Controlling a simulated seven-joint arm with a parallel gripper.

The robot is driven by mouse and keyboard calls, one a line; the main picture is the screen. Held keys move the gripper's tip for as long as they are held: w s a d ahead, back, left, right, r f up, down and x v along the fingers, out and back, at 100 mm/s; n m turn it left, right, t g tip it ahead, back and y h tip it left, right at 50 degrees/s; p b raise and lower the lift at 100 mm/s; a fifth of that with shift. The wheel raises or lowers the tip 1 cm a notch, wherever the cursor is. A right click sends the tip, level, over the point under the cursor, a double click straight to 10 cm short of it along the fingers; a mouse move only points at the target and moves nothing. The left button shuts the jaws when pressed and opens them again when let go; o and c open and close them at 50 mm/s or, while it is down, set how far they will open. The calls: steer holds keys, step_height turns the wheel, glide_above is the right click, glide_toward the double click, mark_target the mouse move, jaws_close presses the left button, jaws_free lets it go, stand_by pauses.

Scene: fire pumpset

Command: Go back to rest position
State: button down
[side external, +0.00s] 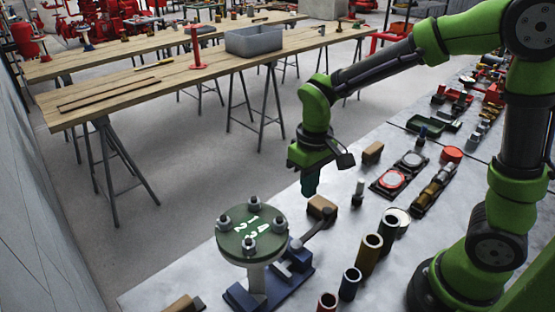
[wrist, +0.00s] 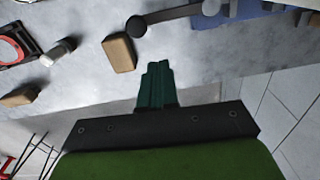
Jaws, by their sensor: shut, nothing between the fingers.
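My gripper (side external: 310,183) hangs from the green and black arm above the grey worktop, near its far edge. In the wrist view its dark green fingers (wrist: 155,85) are together with nothing between them. A green round flange (side external: 250,236) with several bolts and white numbers stands to the front left of the gripper, apart from it. The flange sits over a blue vise (side external: 295,262) on the worktop. A brown block (side external: 322,208) lies on the worktop just below the gripper, and it also shows in the wrist view (wrist: 119,53).
Several cylinders, including an olive one (side external: 369,256), stand on the worktop between flange and arm base. Another brown block (side external: 373,152) and red-and-black parts (side external: 391,180) lie to the right. Wooden trestle tables (side external: 120,90) with a grey bin (side external: 254,40) stand beyond a clear floor gap.

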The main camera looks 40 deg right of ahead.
steer(key=s+d+r+m+t+y, duration=0.1)
steer(key=s+d+r+m+t, duration=0.2)
steer(key=s+r+t, duration=0.4)
step_height(320, 180, up, 5)
steer(key=s, duration=0.2)
steer(key=shift+s+d+f+m+y, duration=0.15)
steer(key=shift+s+m+y, duration=0.15)
steer(key=shift+s+y, duration=0.1)
